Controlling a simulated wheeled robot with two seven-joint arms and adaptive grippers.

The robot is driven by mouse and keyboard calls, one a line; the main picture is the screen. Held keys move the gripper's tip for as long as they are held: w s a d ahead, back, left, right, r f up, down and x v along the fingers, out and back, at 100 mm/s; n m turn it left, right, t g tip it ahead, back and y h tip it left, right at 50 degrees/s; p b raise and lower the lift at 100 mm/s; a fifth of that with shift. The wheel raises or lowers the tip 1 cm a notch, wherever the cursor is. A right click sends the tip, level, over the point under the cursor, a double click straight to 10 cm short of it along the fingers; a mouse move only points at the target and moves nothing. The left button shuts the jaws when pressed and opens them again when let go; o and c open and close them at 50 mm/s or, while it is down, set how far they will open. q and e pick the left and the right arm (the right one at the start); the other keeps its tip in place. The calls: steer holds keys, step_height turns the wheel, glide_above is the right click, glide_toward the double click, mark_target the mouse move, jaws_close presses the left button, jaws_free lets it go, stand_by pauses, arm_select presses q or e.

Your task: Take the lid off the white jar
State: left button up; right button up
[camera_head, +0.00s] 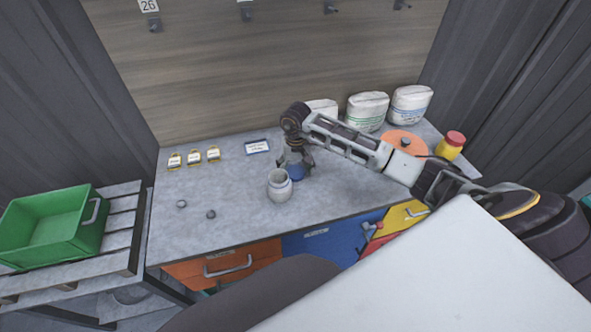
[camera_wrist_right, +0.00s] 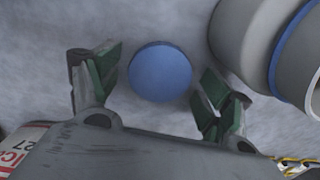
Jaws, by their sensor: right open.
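My left gripper is out of view.
White sacks (camera_head: 367,112), an orange disc (camera_head: 405,141) and a yellow jar with red lid (camera_head: 449,147) are at the back right. Small labelled packets (camera_head: 194,157) and a sign (camera_head: 257,147) lie behind. A green crate (camera_head: 50,228) stands left. The bench's left is mostly clear.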

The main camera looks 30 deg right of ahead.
mark_target(295, 171)
steer(key=shift+r, duration=0.4)
step_height(295, 171, up, 4)
steer(key=shift+r, duration=0.1)
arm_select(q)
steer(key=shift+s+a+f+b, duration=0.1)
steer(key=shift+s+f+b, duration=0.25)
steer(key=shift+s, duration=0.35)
arm_select(e)
step_height(295, 171, up, 7)
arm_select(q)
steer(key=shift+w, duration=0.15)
